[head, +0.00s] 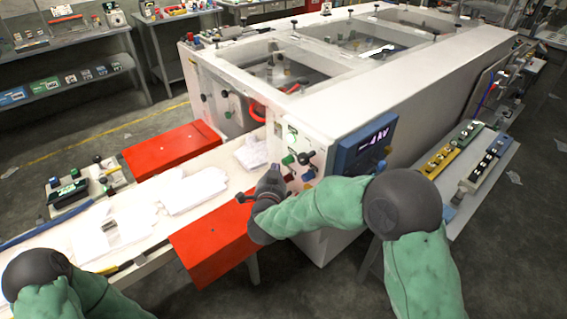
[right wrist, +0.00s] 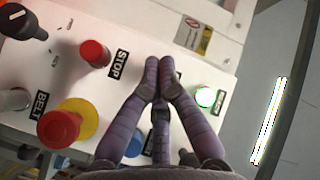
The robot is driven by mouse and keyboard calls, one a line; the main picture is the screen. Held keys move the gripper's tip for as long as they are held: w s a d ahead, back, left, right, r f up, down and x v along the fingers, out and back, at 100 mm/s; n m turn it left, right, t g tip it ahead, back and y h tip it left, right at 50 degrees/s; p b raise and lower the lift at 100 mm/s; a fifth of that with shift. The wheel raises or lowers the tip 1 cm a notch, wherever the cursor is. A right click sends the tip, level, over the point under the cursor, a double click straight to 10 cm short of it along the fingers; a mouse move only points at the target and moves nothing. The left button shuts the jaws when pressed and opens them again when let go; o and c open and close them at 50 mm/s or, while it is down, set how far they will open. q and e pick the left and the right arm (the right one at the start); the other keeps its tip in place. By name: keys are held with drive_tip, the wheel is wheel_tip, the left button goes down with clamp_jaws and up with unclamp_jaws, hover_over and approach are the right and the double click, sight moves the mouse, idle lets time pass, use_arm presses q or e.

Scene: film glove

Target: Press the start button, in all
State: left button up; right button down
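The machine's control panel fills much of the right wrist view. A round green button (right wrist: 205,97) with a bright, pale centre sits right of my fingers; its black label is partly readable at most. A red button (right wrist: 95,53) labelled STOP is at the left. My right gripper (right wrist: 159,62) is shut and empty, its fingertips together between these two buttons. I cannot tell whether the tips touch the panel. In the head view my right gripper (head: 272,172) is at the left side of the panel. My left gripper is out of view; only part of its arm shows.
A red-and-yellow mushroom button (right wrist: 60,128) and a black knob (right wrist: 22,22) are also on the panel. In the head view, a blue display box (head: 362,148) is right of my gripper. Red covers (head: 215,240) and a belt with white film packs (head: 192,190) lie left.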

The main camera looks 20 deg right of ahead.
drive_tip(key=shift+d, duration=0.1)
idle(0.4)
drive_tip(key=shift+w+d, duration=0.1)
drive_tip(key=shift+d, duration=0.2)
drive_tip(key=shift+w+d, duration=0.15)
drive_tip(key=shift+d, duration=0.25)
idle(0.8)
idle(0.3)
drive_tip(key=shift+s+a, duration=0.3)
drive_tip(key=shift+a, duration=0.5)
drive_tip(key=a, duration=0.1)
drive_tip(key=s+a, duration=0.1)
drive_tip(key=a, duration=0.2)
drive_tip(key=shift+s+a+p, duration=0.35)
drive_tip(key=shift+p, duration=0.05)
idle(0.6)
